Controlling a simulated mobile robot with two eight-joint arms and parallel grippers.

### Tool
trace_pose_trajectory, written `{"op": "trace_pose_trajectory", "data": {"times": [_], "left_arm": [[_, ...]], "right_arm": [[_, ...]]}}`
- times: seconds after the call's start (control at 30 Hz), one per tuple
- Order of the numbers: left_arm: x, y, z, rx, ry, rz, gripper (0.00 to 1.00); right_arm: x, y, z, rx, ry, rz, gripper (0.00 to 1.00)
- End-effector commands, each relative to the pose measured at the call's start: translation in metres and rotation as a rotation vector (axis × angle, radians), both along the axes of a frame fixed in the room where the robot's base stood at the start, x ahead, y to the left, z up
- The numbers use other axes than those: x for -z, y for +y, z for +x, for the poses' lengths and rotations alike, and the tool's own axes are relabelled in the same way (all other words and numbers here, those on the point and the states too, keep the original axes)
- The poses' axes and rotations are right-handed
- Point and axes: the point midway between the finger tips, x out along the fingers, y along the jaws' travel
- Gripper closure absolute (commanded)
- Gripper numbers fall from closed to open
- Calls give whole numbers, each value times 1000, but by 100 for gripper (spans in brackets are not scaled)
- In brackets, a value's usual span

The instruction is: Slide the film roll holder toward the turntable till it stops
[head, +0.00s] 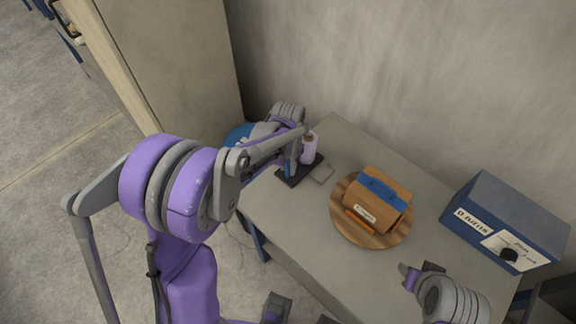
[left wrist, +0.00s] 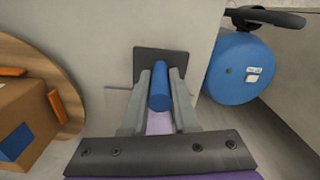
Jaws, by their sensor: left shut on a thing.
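The round wooden turntable (head: 372,238) carries a brown box (head: 385,190). My right gripper (head: 420,272) is open and empty near the table's front right.
A blue box (head: 510,215) with labels and a black knob stands at the right rear. A blue drum (left wrist: 235,75) is beyond the table's left end. A wall backs the table.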

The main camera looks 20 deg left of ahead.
Motion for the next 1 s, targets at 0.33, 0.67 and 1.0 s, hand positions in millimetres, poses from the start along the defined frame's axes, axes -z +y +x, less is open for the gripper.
{"op": "trace_pose_trajectory", "data": {"times": [0.33, 0.67, 1.0], "left_arm": [[0, 0, 0, 0, 0, 0, 100], [0, 0, 0, 0, 0, 0, 100], [0, -8, -2, 4, 0, 0, 100]], "right_arm": [[0, 0, 0, 0, 0, 0, 58], [0, 0, 0, 0, 0, 0, 58], [2, 0, 0, 0, 1, 0, 58]]}}
